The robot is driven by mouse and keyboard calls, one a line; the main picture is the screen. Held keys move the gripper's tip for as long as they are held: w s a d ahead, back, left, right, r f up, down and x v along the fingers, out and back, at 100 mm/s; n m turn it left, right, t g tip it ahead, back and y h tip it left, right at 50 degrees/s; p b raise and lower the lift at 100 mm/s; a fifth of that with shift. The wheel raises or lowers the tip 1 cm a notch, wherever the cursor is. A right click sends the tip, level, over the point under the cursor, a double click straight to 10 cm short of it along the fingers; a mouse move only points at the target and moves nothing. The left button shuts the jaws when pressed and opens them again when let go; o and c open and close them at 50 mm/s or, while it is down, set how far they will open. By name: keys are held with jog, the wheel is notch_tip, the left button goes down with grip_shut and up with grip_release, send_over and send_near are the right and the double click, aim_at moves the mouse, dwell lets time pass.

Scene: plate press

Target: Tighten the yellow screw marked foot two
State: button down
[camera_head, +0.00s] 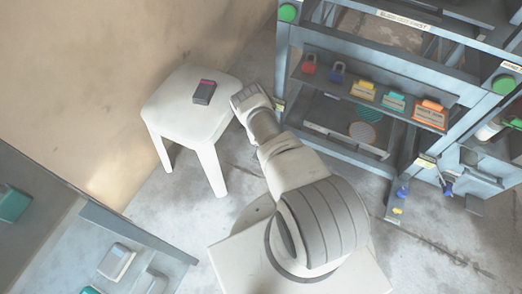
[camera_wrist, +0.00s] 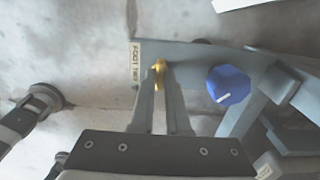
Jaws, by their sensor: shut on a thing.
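The small yellow screw (camera_wrist: 160,66) shows in the wrist view beside a pale label reading FOOT TWO (camera_wrist: 136,66), at the edge of a grey metal part. My gripper (camera_wrist: 160,74) has its two fingers closed on the screw, with the screw's yellow head showing between and just past the fingertips. In the head view, my gripper (camera_head: 248,98) is at the lower left side of the grey press frame (camera_head: 284,58). The screw cannot be made out there.
A blue knob (camera_wrist: 228,84) with a white mark is close to the right of my fingers. A white stool (camera_head: 180,118) bearing a dark device (camera_head: 204,92) stands left of my gripper. A shelf holds padlocks and several coloured blocks (camera_head: 363,90). Concrete floor is open between stool and press.

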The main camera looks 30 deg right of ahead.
dwell(0.4)
jog(key=c, duration=0.9)
grip_release()
notch_tip(320, 180, up, 18)
jog(key=p, duration=0.7)
jog(key=shift+f, duration=0.25)
